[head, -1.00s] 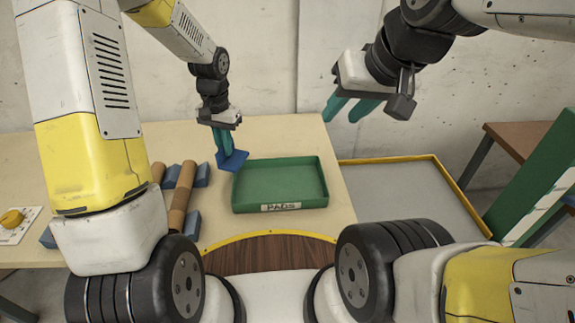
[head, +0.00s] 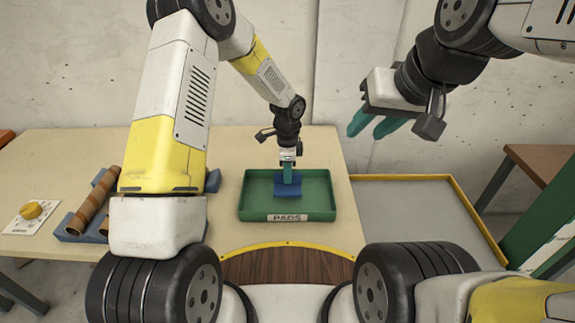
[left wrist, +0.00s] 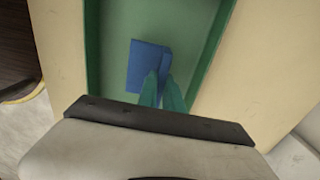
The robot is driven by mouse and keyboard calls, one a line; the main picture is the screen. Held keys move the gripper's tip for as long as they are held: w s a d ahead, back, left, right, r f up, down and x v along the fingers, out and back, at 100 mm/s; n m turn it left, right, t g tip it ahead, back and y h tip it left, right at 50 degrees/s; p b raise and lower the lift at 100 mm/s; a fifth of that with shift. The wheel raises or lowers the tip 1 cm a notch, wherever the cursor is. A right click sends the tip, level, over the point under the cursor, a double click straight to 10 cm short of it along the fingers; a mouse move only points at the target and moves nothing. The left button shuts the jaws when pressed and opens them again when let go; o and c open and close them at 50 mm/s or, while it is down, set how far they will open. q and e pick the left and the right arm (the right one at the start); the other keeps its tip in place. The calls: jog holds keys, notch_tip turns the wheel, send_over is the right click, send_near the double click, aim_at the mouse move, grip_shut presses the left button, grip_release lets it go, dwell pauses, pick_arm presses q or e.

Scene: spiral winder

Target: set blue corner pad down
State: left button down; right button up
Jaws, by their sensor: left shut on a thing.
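The blue corner pad (head: 287,190) is inside the green tray labelled PADS (head: 257,206). My left gripper (head: 288,178) is over the tray with its teal fingers pointing down, shut on the pad. In the left wrist view the blue pad (left wrist: 147,66) shows at the tips of the left gripper (left wrist: 161,88), above the green tray floor (left wrist: 117,30). I cannot tell whether the pad touches the tray floor. My right gripper (head: 377,124) hangs in the air at the upper right, its teal fingers apart and empty.
A grey yellow-rimmed surface (head: 425,205) lies right of the table. The tray holds nothing else visible.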

pick_arm(q)
jog(key=shift+f, duration=1.6)
jog(key=shift+f, duration=0.2)
jog(key=c, duration=1.5)
grip_release()
